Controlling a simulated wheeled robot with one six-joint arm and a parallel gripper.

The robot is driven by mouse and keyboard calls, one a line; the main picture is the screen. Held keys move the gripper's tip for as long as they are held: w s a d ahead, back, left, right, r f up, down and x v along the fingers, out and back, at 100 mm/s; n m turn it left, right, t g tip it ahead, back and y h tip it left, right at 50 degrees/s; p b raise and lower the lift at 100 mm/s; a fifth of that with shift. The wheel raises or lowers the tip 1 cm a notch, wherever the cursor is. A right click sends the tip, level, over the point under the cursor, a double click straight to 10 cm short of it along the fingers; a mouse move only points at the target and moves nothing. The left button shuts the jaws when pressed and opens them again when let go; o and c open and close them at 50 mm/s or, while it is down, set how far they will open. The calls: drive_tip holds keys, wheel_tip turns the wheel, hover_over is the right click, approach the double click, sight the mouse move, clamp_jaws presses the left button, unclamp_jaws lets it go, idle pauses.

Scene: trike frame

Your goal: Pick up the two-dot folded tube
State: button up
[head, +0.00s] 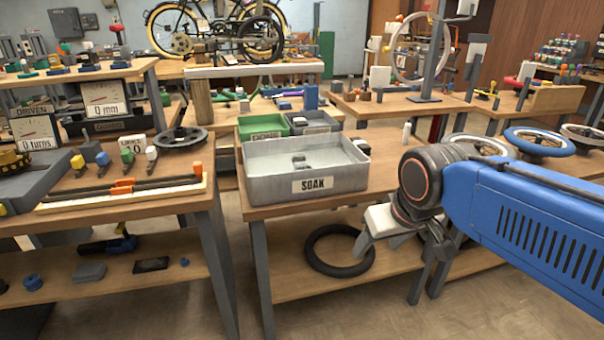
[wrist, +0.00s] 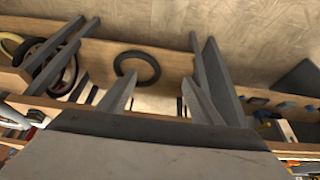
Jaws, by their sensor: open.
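I cannot make out a two-dot folded tube in either view; any dots are too small to tell. My gripper (head: 400,248) hangs in front of the right end of the middle bench (head: 384,178), pointing down. In the wrist view its two grey fingers (wrist: 160,98) stand apart with nothing between them. The grey SOAK tray (head: 272,182) sits on that bench, left of my gripper, with a small pale thing (head: 300,162) inside it.
A black tire (head: 338,251) lies on the lower shelf, and also shows in the wrist view (wrist: 137,68). Green (head: 263,126) and grey (head: 312,122) bins stand behind the tray. A left bench (head: 120,207) holds a rail and blocks. Floor in front is clear.

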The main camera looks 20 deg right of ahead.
drive_tip(key=w+a+r, duration=0.1)
drive_tip(key=w+r, duration=0.3)
drive_tip(key=w, duration=0.4)
drive_tip(key=w+a+r, duration=0.1)
drive_tip(key=w+r, duration=0.4)
drive_tip(key=w, duration=0.3)
drive_tip(key=t, duration=0.2)
approach(301, 165)
drive_tip(key=x, duration=0.4)
drive_tip(key=shift+w+a, duration=0.1)
drive_tip(key=shift+x, duration=2.95)
drive_tip(key=shift+f, duration=0.15)
drive_tip(key=c, duration=1.3)
drive_tip(key=shift+s, duration=0.2)
drive_tip(key=shift+c, duration=0.2)
